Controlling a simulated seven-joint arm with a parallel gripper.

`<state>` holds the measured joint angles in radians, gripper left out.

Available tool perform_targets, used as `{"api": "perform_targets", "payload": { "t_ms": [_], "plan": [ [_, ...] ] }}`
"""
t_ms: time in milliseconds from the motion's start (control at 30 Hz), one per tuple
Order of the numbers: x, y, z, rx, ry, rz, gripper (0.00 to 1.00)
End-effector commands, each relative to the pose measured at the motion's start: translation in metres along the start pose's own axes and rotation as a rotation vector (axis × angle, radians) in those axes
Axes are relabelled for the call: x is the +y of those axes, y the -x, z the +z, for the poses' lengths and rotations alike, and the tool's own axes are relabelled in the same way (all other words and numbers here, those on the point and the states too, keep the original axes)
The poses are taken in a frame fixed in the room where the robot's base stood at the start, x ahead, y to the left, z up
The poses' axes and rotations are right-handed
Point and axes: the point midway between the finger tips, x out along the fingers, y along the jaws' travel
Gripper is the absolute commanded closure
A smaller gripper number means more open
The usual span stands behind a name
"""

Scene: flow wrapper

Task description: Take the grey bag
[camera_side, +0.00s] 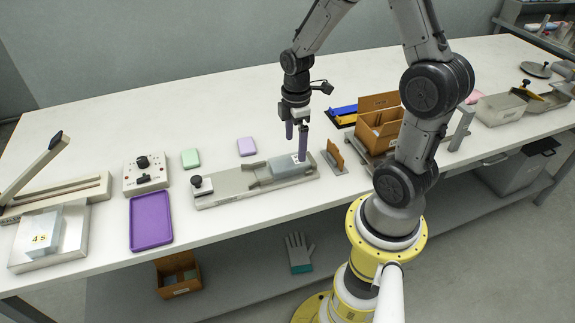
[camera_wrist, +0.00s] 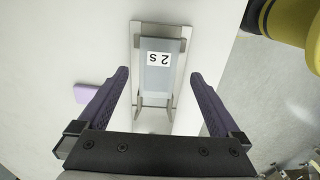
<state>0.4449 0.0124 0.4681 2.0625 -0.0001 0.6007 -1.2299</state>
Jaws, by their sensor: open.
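The grey bag (camera_side: 285,167) lies on the right part of a long pale wrapper base (camera_side: 228,192). In the wrist view the grey bag (camera_wrist: 157,86) carries a white label reading "2 S", seen upside down. My gripper (camera_side: 296,148) points down with its purple fingers apart and nothing held. In the wrist view my gripper (camera_wrist: 160,75) has one finger to either side of the bag, with clear gaps. In the side view one finger overlaps the bag's right end; I cannot tell its exact height above the bag.
A purple tray (camera_side: 151,221) and a control box (camera_side: 145,174) stand left of the base. Green (camera_side: 190,158) and lilac (camera_side: 247,146) blocks lie behind. A small brown upright piece (camera_side: 334,155) and a cardboard box (camera_side: 379,128) stand close on the right.

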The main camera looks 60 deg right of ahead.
Motion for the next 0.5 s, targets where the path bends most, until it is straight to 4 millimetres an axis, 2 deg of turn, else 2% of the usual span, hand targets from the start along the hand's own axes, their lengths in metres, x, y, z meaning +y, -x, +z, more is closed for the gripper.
{"api": "perform_targets", "payload": {
  "t_ms": [233,500],
  "plan": [
    [0.000,-0.018,0.000,-0.001,0.000,-0.002,0.00],
    [0.002,-0.054,-0.001,0.000,0.000,-0.001,0.00]
  ]
}}
